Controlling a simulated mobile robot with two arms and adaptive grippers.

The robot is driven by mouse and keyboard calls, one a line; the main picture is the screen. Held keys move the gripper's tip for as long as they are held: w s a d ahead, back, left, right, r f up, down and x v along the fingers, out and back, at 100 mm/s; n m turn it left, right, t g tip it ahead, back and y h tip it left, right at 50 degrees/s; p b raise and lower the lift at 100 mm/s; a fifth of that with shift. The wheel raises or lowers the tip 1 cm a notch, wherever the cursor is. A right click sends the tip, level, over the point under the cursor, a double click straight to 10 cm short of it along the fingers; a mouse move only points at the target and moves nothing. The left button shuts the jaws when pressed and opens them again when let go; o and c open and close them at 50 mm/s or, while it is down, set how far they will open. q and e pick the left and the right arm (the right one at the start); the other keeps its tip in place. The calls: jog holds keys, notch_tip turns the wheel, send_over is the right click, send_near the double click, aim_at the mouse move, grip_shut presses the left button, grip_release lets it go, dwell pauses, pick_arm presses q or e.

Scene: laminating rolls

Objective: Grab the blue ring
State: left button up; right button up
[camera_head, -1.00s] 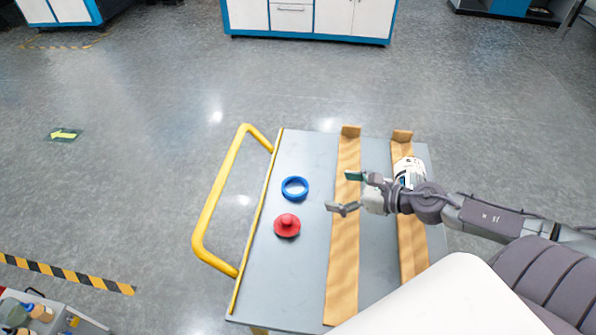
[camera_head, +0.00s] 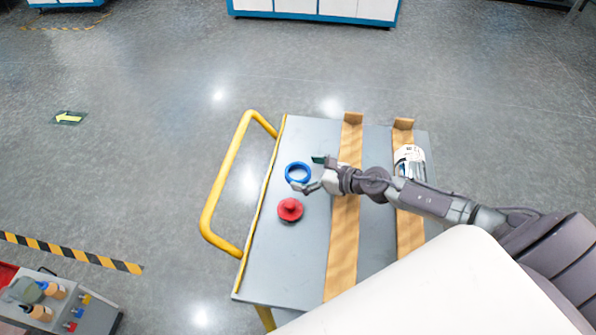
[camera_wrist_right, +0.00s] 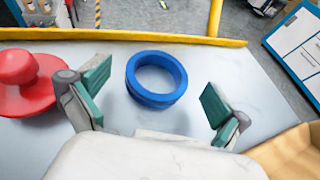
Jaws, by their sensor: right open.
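The blue ring (camera_head: 297,172) lies flat on the grey top of the cart (camera_head: 287,250), left of the wooden strips in the head view. It also shows in the right wrist view (camera_wrist_right: 156,79), ahead of and between the spread fingers. My right gripper (camera_head: 311,174) is open and empty, just right of the ring. In the right wrist view my right gripper (camera_wrist_right: 152,105) has green pads on both sides, apart from the ring. The near parts of the fingers are partly hidden by the gripper body. My left gripper is not in view.
A red knobbed piece (camera_head: 290,209) sits near the ring; it also shows in the right wrist view (camera_wrist_right: 27,82). Two wooden strips (camera_head: 342,245) run along the cart. A white roll (camera_head: 409,160) lies on the right strip. A yellow handle (camera_head: 226,180) bounds the left.

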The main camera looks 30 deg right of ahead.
jog(key=shift+x, duration=1.45)
jog(key=shift+s, duration=0.1)
jog(key=c, duration=1.2)
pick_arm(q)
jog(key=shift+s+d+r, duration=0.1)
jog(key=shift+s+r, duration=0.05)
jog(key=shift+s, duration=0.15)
pick_arm(e)
jog(key=shift+d, duration=0.1)
